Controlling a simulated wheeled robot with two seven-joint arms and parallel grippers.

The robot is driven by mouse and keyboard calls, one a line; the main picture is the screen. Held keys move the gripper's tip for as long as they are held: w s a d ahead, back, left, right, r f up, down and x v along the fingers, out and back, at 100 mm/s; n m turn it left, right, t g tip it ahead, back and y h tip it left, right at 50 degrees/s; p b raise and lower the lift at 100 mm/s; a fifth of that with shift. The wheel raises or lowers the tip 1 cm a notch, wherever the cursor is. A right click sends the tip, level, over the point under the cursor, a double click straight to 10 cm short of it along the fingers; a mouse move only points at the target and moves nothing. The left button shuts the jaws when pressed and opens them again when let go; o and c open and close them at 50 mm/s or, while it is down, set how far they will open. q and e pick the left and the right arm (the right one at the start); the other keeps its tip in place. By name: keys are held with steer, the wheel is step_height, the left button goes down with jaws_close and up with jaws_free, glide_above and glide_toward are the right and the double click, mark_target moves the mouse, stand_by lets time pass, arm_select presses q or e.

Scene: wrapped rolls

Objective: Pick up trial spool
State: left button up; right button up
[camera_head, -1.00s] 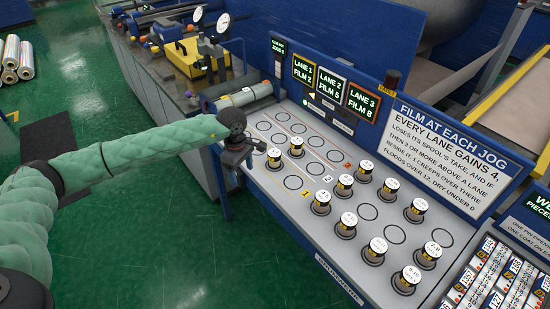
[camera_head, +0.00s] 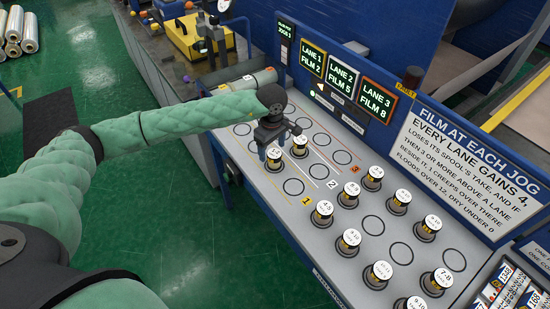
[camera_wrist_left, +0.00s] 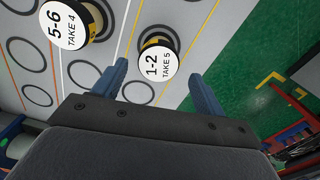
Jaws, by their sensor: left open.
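My left gripper (camera_head: 281,143) is open above the near-left part of the grey spool panel (camera_head: 262,192). A spool with a white top (camera_head: 274,155) is below its fingers. In the left wrist view this spool's top (camera_wrist_left: 157,63) reads "1-2 TAKE 5", and it shows between the two open fingers, untouched as far as I can tell. A second spool (camera_head: 300,143) stands beside it; in the left wrist view its top (camera_wrist_left: 66,25) reads "5-6 TAKE 4". No spool in view is marked as trial. My right gripper is not in view.
Several more spools, such as one marked 4-5 (camera_head: 322,210), stand to the right among empty printed circles. Lit lane displays (camera_head: 343,82) and a rule sign (camera_head: 455,165) rise behind the panel. A horizontal roll (camera_head: 243,86) lies beyond my forearm.

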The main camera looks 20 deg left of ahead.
mark_target(274, 153)
arm_select(q)
steer(key=shift+w+d+f+p, duration=0.1)
steer(key=shift+d+f+p, duration=0.05)
steer(key=shift+f, duration=1.15)
steer(key=shift+d+f+p, duration=0.1)
steer(key=shift+f+p, duration=0.05)
steer(key=shift+f, duration=1.15)
steer(key=c, duration=1.2)
steer(key=shift+r, duration=0.1)
